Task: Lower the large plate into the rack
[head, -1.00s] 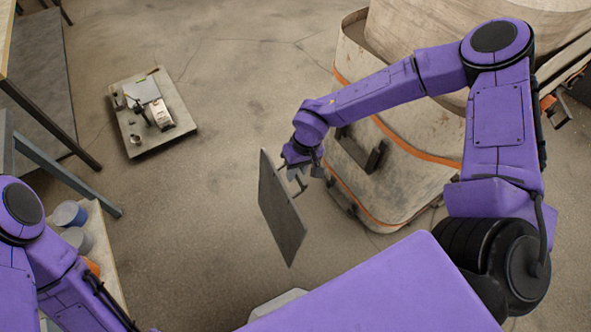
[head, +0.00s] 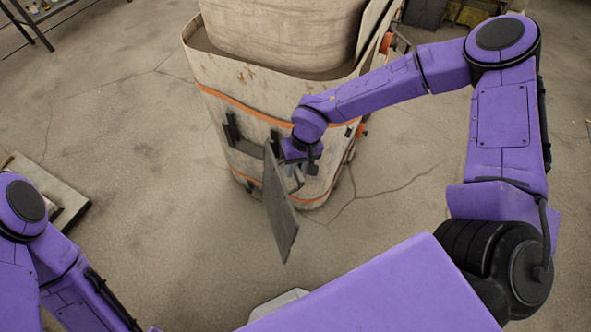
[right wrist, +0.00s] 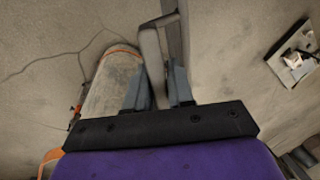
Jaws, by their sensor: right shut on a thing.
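The large plate (head: 281,215) is a flat, dark grey rectangular sheet. It hangs steeply, slightly tilted, clear of the floor in the head view. My right gripper (head: 301,168) is at its upper right side, shut on the plate's handle. In the right wrist view my right gripper (right wrist: 157,88) has its fingers either side of the grey handle (right wrist: 152,45), and the plate (right wrist: 174,35) shows nearly edge-on. I cannot make out a rack with certainty; black brackets (head: 231,130) stick out from the vessel's side behind the plate. My left gripper is out of view.
A large, worn beige vessel (head: 215,80) with an orange band stands behind the plate. A pale board (head: 72,212) lies on the floor at left, partly behind my left arm. A dark shelf (head: 45,18) stands at the far left. Floor between is clear.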

